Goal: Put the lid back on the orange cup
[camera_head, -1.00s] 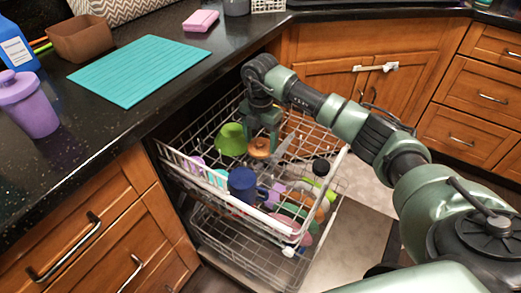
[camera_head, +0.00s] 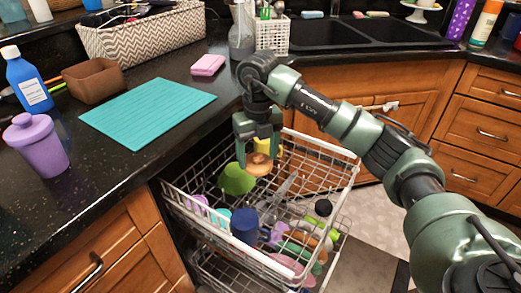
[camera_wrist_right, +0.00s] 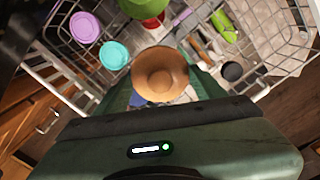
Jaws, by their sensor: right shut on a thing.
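An orange-tan round lid-like piece (camera_head: 259,165) is in my right gripper (camera_head: 257,156), above the upper dishwasher rack (camera_head: 330,152). In the right wrist view the same piece (camera_wrist_right: 160,74) shows as a round disc with a raised ring in its middle, between the fingers. My right gripper is shut on it and points down. I cannot pick out the orange cup for certain; a yellow item (camera_head: 273,146) sits partly hidden behind the gripper. My left gripper is not in view.
The rack holds a green bowl (camera_head: 237,179), a dark blue cup (camera_head: 244,224) and other dishes. The counter to the left holds a purple lidded cup (camera_head: 38,146), a teal mat (camera_head: 150,110), a brown container (camera_head: 93,78) and a pink sponge (camera_head: 208,65). A black sink (camera_head: 320,32) lies behind.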

